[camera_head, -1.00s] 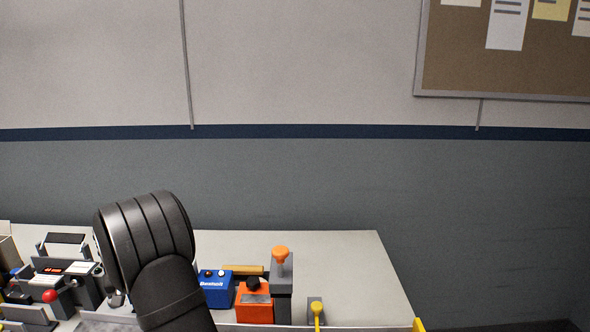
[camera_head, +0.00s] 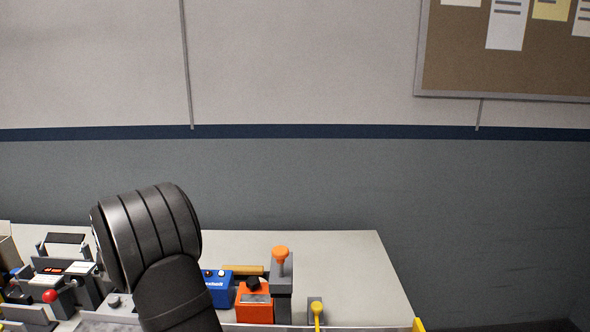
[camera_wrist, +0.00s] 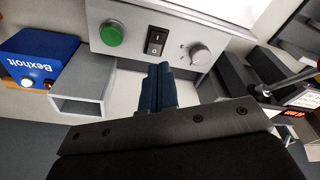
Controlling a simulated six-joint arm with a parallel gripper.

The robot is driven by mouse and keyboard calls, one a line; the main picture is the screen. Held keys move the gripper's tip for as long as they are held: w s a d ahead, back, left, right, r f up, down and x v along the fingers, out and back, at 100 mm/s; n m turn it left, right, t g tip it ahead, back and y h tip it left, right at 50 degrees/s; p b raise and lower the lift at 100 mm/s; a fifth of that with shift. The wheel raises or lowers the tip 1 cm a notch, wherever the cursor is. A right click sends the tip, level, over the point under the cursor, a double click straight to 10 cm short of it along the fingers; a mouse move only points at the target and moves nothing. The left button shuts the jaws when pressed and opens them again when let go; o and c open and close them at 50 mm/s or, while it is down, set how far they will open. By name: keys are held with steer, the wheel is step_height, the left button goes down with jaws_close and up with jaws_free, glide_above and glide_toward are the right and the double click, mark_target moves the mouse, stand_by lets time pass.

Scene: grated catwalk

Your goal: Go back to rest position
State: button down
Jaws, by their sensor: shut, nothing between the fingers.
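My gripper (camera_wrist: 159,82) shows in the wrist view with its dark blue fingers together and nothing between them. The fingers point toward a light grey panel (camera_wrist: 135,47) that carries a green button (camera_wrist: 112,33), a black rocker switch (camera_wrist: 156,41) and a round knob (camera_wrist: 199,54). I cannot tell the exact gap between the fingertips and the panel. In the head view only my black arm link shows, and the gripper is hidden.
A blue Bexholt box (camera_wrist: 41,60) and an open grey box (camera_wrist: 85,97) lie left of the fingers. In the head view, an orange box (camera_head: 254,303), an orange-topped post (camera_head: 281,262) and a yellow lever (camera_head: 317,312) stand on the table (camera_head: 350,265), whose back right is clear.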

steer(key=shift+r, duration=0.1)
step_height(320, 180, down, 7)
stand_by(0.7)
steer(key=shift+r, duration=0.15)
steer(key=s+d+r+m, duration=0.1)
steer(key=d+r+m, duration=0.1)
steer(key=r, duration=0.6)
steer(key=s+d+r+m+t+y, duration=0.1)
steer(key=s+r+m, duration=0.1)
steer(key=r, duration=0.6)
steer(key=shift+d+m, duration=0.4)
steer(key=shift+m, duration=0.5)
